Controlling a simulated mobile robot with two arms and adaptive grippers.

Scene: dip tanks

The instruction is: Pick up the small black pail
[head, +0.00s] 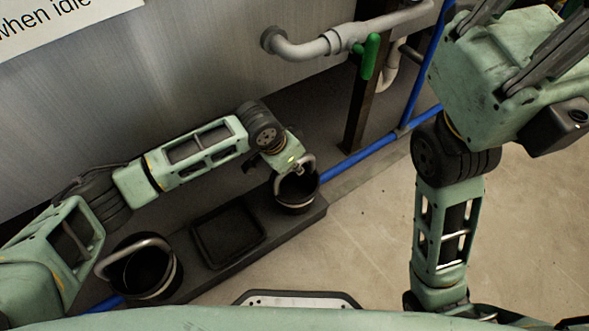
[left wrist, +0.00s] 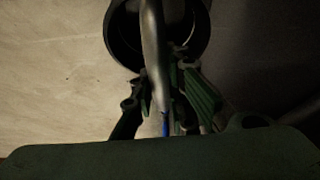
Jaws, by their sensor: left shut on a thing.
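The small black pail (head: 297,198) stands at the right end of a low dark ledge, with its grey bail handle raised. My left gripper (head: 296,168) is at the top of that handle and shut on it. In the left wrist view, the grey handle (left wrist: 153,50) runs down between the fingers of my left gripper (left wrist: 165,100), and the dark round pail rim (left wrist: 113,45) lies beyond. The fingertips are partly hidden in the head view. My right gripper (head: 515,55) is raised at the upper right; its fingertips are cut off by the frame.
A larger black pail (head: 147,272) with a grey handle stands at the ledge's left end. A shallow black tray (head: 228,237) lies between the pails. A metal tank wall (head: 200,70), a grey pipe (head: 310,48) with a green valve handle (head: 370,56) and blue pipes (head: 375,152) stand behind. The floor (head: 370,240) at right is clear.

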